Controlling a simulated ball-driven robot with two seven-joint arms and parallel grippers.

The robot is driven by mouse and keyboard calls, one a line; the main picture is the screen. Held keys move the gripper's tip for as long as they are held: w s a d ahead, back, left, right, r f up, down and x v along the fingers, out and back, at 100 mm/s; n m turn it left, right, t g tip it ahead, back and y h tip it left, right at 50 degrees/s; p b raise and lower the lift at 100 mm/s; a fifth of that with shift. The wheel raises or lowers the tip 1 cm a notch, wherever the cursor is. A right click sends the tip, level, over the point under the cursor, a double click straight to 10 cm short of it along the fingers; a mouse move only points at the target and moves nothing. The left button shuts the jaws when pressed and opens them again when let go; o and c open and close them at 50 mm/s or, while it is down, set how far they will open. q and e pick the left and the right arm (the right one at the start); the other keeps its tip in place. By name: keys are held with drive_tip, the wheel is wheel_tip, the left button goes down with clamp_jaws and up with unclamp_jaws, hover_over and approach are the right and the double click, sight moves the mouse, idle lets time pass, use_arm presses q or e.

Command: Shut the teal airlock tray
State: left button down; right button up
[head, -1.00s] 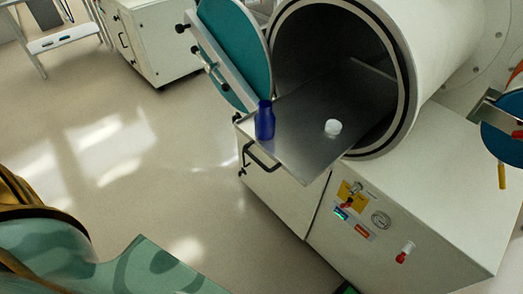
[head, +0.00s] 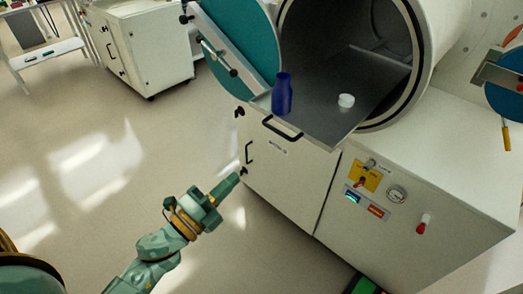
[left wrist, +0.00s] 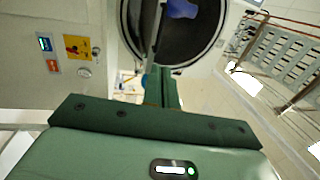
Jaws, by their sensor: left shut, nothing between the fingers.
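The teal airlock's grey metal tray (head: 330,118) sticks out of the round chamber opening, with a black handle (head: 282,130) at its front edge. A blue bottle (head: 282,95) and a small white jar (head: 346,101) stand on it. The round teal door (head: 245,50) hangs open at the left of the opening. My left gripper (head: 230,184) is shut and empty, below and left of the handle and apart from it. In the left wrist view, its fingers (left wrist: 165,85) point towards the chamber opening, and the blue bottle (left wrist: 182,8) shows at the top. My right gripper is out of view.
The white cabinet (head: 285,185) under the chamber carries a control panel (head: 368,190) with a gauge and a red-tipped switch. Another white cabinet (head: 150,45) and a small table (head: 45,52) stand at the back left. The floor (head: 90,150) at the left is clear.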

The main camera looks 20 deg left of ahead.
use_arm(q)
drive_tip(key=p+x, duration=0.1)
drive_tip(key=x, duration=1.3)
drive_tip(key=shift+w+f, duration=0.2)
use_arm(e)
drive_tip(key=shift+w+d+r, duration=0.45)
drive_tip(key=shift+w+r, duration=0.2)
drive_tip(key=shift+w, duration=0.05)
use_arm(q)
drive_tip(key=shift+w, duration=0.1)
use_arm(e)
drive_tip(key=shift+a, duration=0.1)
